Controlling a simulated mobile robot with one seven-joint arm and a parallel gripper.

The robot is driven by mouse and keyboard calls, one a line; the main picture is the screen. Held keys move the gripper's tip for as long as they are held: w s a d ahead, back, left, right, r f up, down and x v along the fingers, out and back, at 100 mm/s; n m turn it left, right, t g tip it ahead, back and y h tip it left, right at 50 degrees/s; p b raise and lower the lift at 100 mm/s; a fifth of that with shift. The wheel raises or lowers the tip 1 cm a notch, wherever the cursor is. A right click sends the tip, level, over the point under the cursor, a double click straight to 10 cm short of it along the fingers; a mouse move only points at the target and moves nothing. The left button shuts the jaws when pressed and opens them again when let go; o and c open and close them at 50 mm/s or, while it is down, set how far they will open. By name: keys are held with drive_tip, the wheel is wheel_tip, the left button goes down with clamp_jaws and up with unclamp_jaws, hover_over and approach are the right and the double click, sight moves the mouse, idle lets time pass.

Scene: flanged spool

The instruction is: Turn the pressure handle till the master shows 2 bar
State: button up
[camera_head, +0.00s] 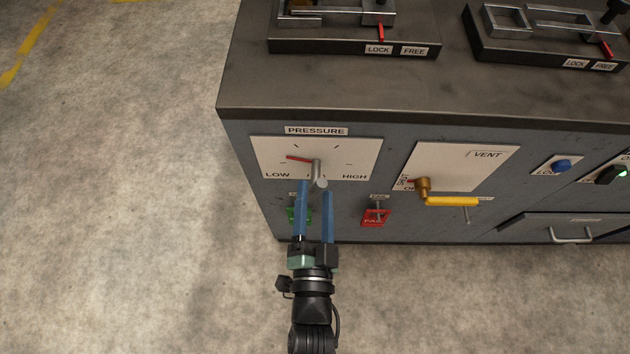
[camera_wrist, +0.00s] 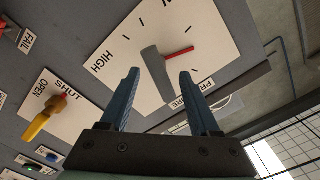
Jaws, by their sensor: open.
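The pressure handle (camera_head: 316,170) is a grey lever on a white dial plate (camera_head: 352,150) marked PRESSURE, LOW and HIGH. Its red pointer (camera_head: 298,158) points left, a little above the LOW word. My gripper (camera_head: 315,187) is open in front of the dial, its two blue fingers at the lever's lower end. In the wrist view the lever (camera_wrist: 156,70) shows between the fingers, with a gap on both sides; I cannot tell how deep it sits between them. No master gauge can be made out.
Right of the dial is the VENT plate (camera_head: 462,166) with a yellow handle (camera_head: 452,201). Below are a green tag (camera_head: 291,214) and a red FAIL tag (camera_head: 375,217). A drawer handle (camera_head: 572,236) sticks out at lower right. Clamp fixtures stand on the dark bench top (camera_head: 350,90). Floor at left is clear.

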sight(315, 196)
drive_tip(key=shift+w, duration=1.6)
